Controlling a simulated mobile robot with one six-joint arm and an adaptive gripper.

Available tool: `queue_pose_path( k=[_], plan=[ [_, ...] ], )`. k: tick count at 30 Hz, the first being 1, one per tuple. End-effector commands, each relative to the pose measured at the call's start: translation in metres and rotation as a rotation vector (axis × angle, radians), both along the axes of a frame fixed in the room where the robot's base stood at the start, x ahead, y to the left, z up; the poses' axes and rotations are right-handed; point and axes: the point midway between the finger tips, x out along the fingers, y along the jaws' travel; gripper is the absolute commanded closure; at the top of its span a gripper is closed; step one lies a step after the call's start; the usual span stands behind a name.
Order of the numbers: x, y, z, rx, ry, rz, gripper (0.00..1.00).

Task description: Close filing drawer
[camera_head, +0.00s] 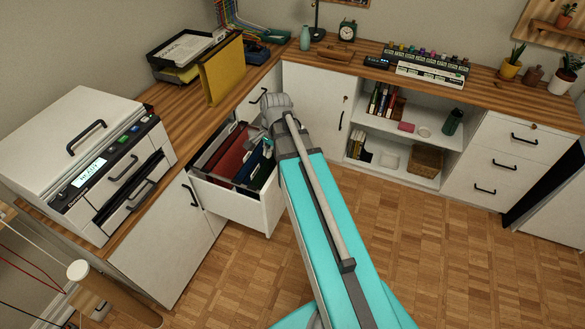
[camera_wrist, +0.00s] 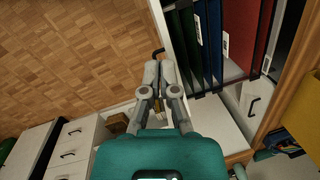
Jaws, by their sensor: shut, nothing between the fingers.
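The filing drawer (camera_head: 235,207) is pulled out of the left cabinet, with hanging folders (camera_head: 237,160) in dark red, blue and green inside. My arm hides part of its front in the head view. In the wrist view the folders (camera_wrist: 208,45) and the drawer's white front edge (camera_wrist: 176,45) are at upper right. A black handle (camera_wrist: 158,52) shows just beyond my fingertips. My gripper (camera_wrist: 159,70) is shut and empty, close to the outer side of the drawer front. I cannot tell whether it touches.
A printer (camera_head: 95,155) and a yellow folder (camera_head: 222,70) stand on the left wooden counter. Open shelves (camera_head: 410,140) and another drawer unit (camera_head: 510,160) line the back. The parquet floor (camera_head: 430,260) right of the drawer is clear.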

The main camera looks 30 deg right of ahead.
Motion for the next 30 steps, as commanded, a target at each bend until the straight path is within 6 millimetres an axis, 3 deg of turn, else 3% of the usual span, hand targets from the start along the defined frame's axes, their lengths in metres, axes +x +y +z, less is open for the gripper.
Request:
queue_pose_path(
  k=[1, 3, 18, 24, 30],
  plan=[
    [0.008, -0.015, -0.020, 0.019, 0.001, -0.091, 1.00],
    [0.015, -0.032, -0.032, 0.047, 0.006, -0.224, 1.00],
    [0.043, -0.156, -0.110, 0.277, 0.061, -1.092, 1.00],
    [0.044, -0.179, -0.119, 0.328, 0.077, -1.254, 1.00],
    [0.044, -0.184, -0.119, 0.339, 0.081, -1.287, 1.00]
  ],
)
